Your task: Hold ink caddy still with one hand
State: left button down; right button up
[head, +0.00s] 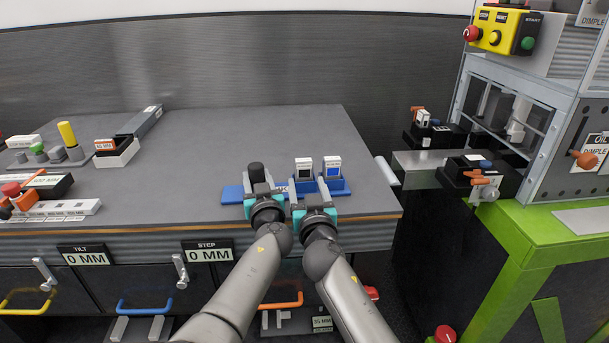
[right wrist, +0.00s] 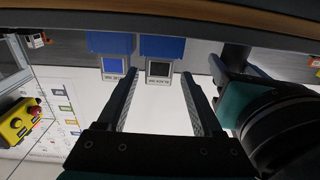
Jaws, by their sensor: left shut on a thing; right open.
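The blue ink caddy (head: 232,194) lies near the front edge of the grey bench. A black upright knob (head: 256,172) stands at its left end. My left gripper (head: 259,186) is shut on this knob; its fingers hide part of the caddy. A black-labelled ink cartridge (head: 304,168) and a blue-labelled ink cartridge (head: 333,166) stand upright in blue holders on the right. My right gripper (head: 309,188) is open and empty just in front of the black-labelled cartridge. In the right wrist view, that cartridge (right wrist: 158,70) shows between the open fingers, apart from them.
The two grippers are close side by side. A white tray (head: 117,154) with an orange-labelled cartridge stands left, near several coloured knobs. A green-framed machine (head: 530,210) stands on the right. The bench behind the caddy is clear.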

aim_at(304, 174)
jog(key=shift+w+a, duration=0.1)
jog(key=shift+w, duration=2.25)
grip_shut()
